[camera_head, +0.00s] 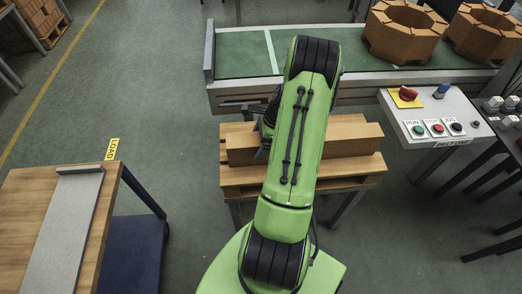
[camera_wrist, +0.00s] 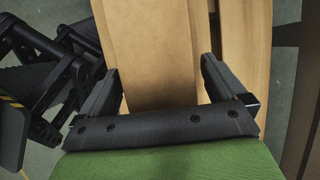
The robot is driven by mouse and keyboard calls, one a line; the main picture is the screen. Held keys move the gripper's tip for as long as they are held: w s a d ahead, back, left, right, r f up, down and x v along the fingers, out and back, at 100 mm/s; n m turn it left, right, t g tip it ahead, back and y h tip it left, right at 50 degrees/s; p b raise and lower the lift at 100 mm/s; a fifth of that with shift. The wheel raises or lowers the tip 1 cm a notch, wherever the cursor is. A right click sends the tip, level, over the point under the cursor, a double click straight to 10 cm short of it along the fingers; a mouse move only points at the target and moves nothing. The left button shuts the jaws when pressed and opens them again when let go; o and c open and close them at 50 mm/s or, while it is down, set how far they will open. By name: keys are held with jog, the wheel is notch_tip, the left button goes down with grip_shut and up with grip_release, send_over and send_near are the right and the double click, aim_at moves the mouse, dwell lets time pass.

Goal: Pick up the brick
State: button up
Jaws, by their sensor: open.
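The brick (camera_head: 352,139) is a long orange-brown block lying on a small wooden table (camera_head: 345,172) in the head view. My green arm crosses in front and hides its middle. In the wrist view the brick (camera_wrist: 150,30) runs up the picture between the two dark fingers of my gripper (camera_wrist: 160,66). The fingers are apart, one on each side of the brick's width. I cannot tell whether either finger touches it. In the head view my gripper is mostly hidden behind my arm, near the brick's left part.
A green conveyor (camera_head: 243,52) stands behind the table, with octagonal brick stacks (camera_head: 405,32) at its right. A control panel (camera_head: 435,115) with buttons is at right. A wooden-topped bench (camera_head: 30,200) stands at left. Floor is clear between the bench and the table.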

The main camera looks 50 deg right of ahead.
jog(key=shift+w, duration=0.1)
grip_shut()
dwell(0.5)
